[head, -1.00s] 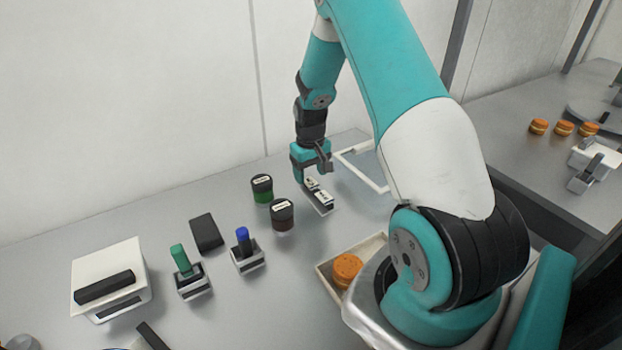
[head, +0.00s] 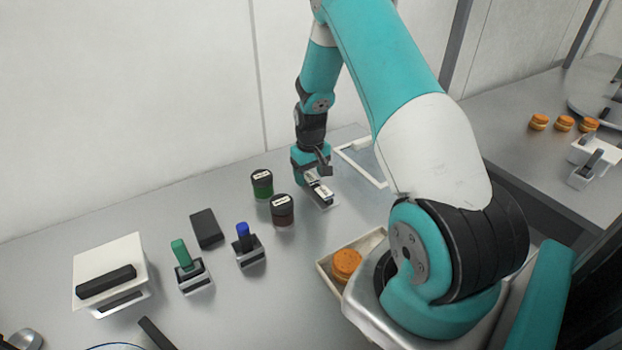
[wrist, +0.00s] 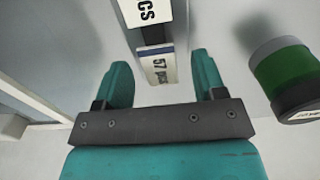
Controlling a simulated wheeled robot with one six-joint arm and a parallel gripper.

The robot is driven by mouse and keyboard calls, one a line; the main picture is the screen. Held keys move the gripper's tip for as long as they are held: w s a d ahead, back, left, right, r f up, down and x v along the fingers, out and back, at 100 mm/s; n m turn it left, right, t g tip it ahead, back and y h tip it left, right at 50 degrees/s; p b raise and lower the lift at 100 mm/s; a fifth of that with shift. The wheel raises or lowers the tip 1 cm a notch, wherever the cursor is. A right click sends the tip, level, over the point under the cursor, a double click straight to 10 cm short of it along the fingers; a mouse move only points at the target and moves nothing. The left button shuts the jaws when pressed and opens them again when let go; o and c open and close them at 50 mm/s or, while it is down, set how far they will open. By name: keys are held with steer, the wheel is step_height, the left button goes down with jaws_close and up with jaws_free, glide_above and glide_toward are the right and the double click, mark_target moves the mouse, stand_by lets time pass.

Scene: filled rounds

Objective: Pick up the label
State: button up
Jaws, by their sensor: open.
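Two small white labels with black print lie on a narrow holder (head: 327,205) on the grey table. In the wrist view one label (wrist: 158,66) reads "57" and more, and lies between my fingertips. The other label (wrist: 147,11) ends in "CS" and lies just beyond it. My gripper (wrist: 160,75) is open, with one teal finger on each side of the "57" label. I cannot tell whether the fingers touch it. In the head view my gripper (head: 313,176) is low over the holder and hides part of it.
A green jar (head: 262,185) and a brown jar (head: 282,211) stand close left of my gripper. A white frame (head: 362,165) lies to its right. A tray (head: 330,281) with an orange round, two stamps and a black block are nearer.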

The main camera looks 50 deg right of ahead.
steer(key=c, duration=0.7)
steer(key=shift+c, duration=0.2)
